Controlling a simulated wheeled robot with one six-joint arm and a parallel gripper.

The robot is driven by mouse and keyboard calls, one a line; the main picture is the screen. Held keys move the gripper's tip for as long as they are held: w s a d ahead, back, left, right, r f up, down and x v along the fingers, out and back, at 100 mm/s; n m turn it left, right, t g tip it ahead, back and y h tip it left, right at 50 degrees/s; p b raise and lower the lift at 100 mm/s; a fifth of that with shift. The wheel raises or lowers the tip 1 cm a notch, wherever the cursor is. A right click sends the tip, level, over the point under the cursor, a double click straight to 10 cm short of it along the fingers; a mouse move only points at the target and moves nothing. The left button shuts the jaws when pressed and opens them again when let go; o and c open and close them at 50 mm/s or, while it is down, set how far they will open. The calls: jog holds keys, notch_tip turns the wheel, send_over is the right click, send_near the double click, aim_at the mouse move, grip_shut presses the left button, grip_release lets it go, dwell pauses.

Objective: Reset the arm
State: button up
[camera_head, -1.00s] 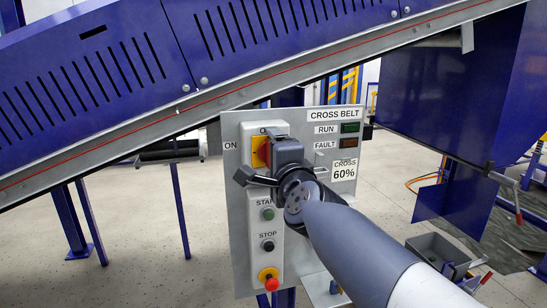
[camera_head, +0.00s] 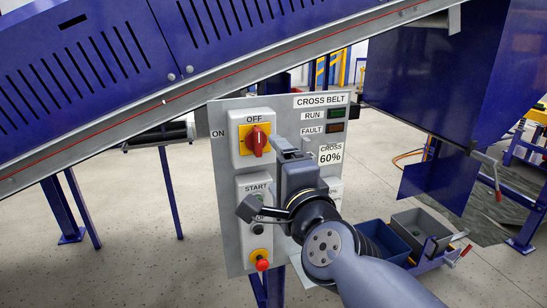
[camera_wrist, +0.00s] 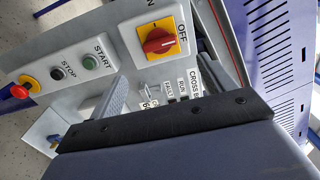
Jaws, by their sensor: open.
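The grey control panel (camera_head: 228,175) stands in front of me, labelled CROSS BELT. Its red rotary handle (camera_head: 256,140) on a yellow plate lies in line with the OFF label, and it also shows in the wrist view (camera_wrist: 158,42). My gripper (camera_head: 292,147) is just right of the switch, apart from it, and open. In the wrist view my two fingers (camera_wrist: 170,82) are spread with nothing between them. The START button in green (camera_wrist: 90,62), the black STOP button (camera_wrist: 57,74) and the red emergency button (camera_head: 262,265) are below the switch. My gripper partly covers START and STOP in the head view.
A blue sloping conveyor (camera_head: 110,60) runs above the panel. The RUN lamp (camera_head: 337,113) and FAULT lamp (camera_head: 336,128) look dark. The floor at left is largely open.

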aim_at(260, 144)
dwell(0.4)
jog(key=b+x, duration=0.3)
jog(key=x, duration=0.7)
jog(key=shift+w+b, duration=0.3)
jog(key=shift+w, duration=0.05)
